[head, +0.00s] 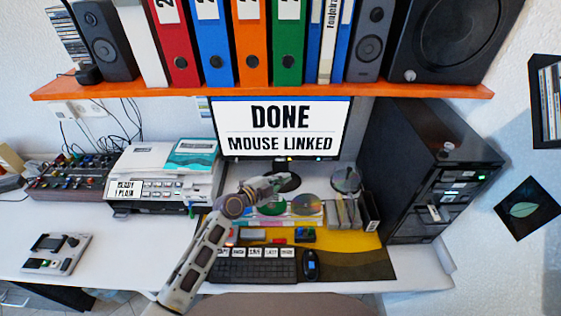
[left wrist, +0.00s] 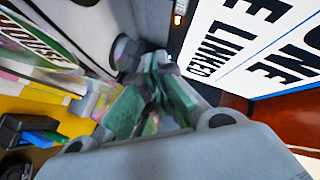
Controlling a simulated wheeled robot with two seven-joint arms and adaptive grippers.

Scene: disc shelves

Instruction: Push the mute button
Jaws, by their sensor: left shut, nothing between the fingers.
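No button marked mute can be made out in either view. The monitor (head: 281,128) reads "DONE MOUSE LINKED", and small lights show at its lower edge; one is orange in the left wrist view (left wrist: 178,18). My left gripper (head: 284,178) is shut and empty, in front of the monitor's base and above the discs. Its greenish fingers (left wrist: 150,118) fill the middle of the left wrist view; whether they touch anything cannot be told. A large speaker (head: 440,40) with a small knob and a smaller speaker (head: 370,40) stand on the shelf. My right gripper is not in view.
An orange shelf (head: 180,88) with binders runs above the desk. A black tower (head: 410,170) stands at the right, a printer (head: 165,180) and mixer (head: 70,178) at the left. A keyboard (head: 257,265) and mouse (head: 310,264) lie in front.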

